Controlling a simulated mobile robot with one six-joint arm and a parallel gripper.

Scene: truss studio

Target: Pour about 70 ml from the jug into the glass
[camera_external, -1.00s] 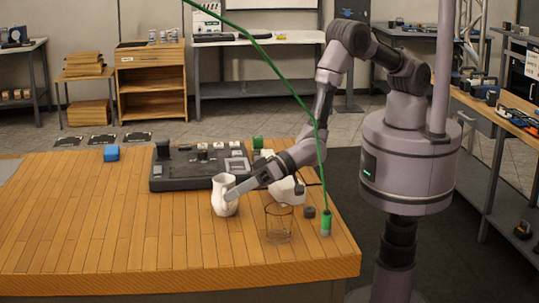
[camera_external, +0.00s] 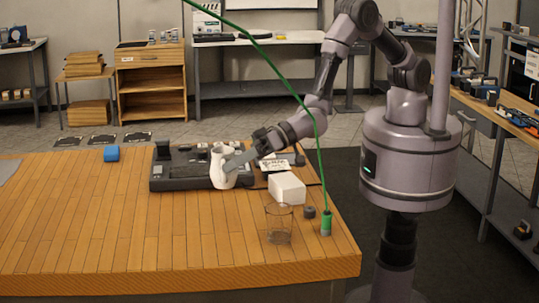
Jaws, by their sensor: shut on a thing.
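The white jug (camera_external: 219,168) hangs from my gripper (camera_external: 236,160), in front of the dark console in the picture. It is close to upright, with at most a slight tilt, and appears to be off the table. My gripper is shut on its right side. The clear glass (camera_external: 278,224) stands upright on the table near the front right, apart from the jug and to its lower right. I cannot tell the liquid level in the jug or the glass.
A white box (camera_external: 288,188) sits behind the glass. A small dark cylinder (camera_external: 309,212) and a green-and-grey cylinder (camera_external: 326,224) with a green cable stand to its right. The dark console (camera_external: 185,184) lies behind. The table's front left (camera_external: 100,230) is clear.

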